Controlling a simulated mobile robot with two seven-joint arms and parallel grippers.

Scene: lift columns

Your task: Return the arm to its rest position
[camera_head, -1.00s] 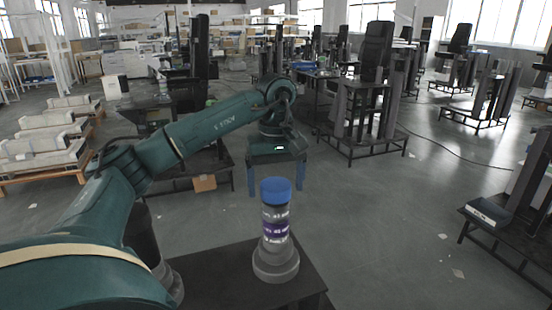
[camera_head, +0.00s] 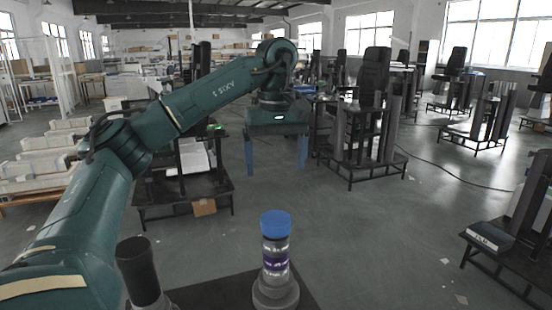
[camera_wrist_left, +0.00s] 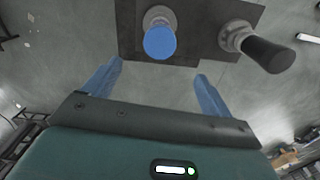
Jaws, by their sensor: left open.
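My left gripper (camera_head: 276,170) hangs from the teal left arm (camera_head: 190,105) with its two blue fingers pointing down. The fingers are spread apart and hold nothing. It is above and beyond the blue-capped bottle (camera_head: 275,255) in the head view, clear of it. The left wrist view also shows the open gripper (camera_wrist_left: 155,90), with the bottle's blue cap (camera_wrist_left: 160,41) ahead of the fingers, apart from them. The bottle stands upright on a grey round base on a dark platform (camera_head: 215,292). My right gripper is not in view.
A dark cylinder on a grey base (camera_wrist_left: 262,50) stands beside the bottle in the left wrist view. Black stands with columns (camera_head: 365,140) are at the back centre. A stand with a box (camera_head: 490,237) is at the right. The grey floor (camera_head: 390,240) between is clear.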

